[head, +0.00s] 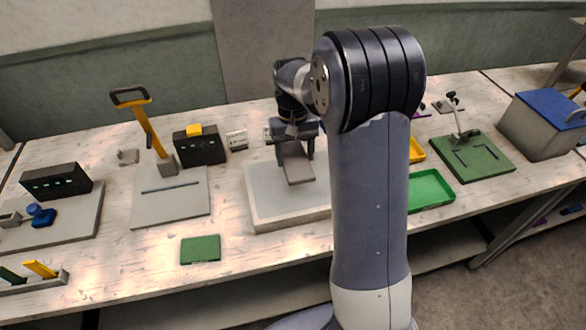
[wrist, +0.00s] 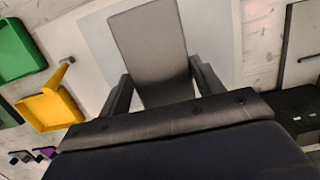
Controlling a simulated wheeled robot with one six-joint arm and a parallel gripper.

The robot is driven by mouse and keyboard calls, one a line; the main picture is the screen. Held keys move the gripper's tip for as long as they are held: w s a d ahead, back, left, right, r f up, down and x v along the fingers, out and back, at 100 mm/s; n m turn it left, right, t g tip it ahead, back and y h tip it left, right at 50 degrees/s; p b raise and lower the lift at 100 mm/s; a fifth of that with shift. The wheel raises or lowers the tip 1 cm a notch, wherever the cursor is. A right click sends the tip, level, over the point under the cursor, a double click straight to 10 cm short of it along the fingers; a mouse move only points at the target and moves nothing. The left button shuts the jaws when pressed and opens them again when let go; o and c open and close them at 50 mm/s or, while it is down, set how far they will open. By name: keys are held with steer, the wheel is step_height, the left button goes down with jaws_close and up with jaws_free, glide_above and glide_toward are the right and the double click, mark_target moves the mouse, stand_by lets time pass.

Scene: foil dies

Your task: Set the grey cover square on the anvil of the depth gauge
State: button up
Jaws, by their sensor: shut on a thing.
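The grey cover (head: 297,164) is a flat, oblong plate. My gripper (head: 296,140) is shut on it and holds it over a pale, thick slab (head: 270,213) on the bench. In the wrist view the cover (wrist: 150,45) sits between the two dark fingers of my gripper (wrist: 162,88), its far end pointing away over the pale slab (wrist: 98,38). The cover looks slightly tilted in the head view; its gap to the slab is hard to judge. I cannot tell which part is the depth gauge's anvil. My arm hides the slab's right side.
A yellow-handled lever device (head: 150,130) and a black display box (head: 200,148) stand to the left. A green plate (head: 200,249) lies in front.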

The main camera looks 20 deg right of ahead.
steer(key=shift+f+p, duration=0.55)
steer(key=shift+f, duration=3)
steer(key=shift+f, duration=0.2)
steer(key=o, duration=1.1)
steer(key=shift+r, duration=0.1)
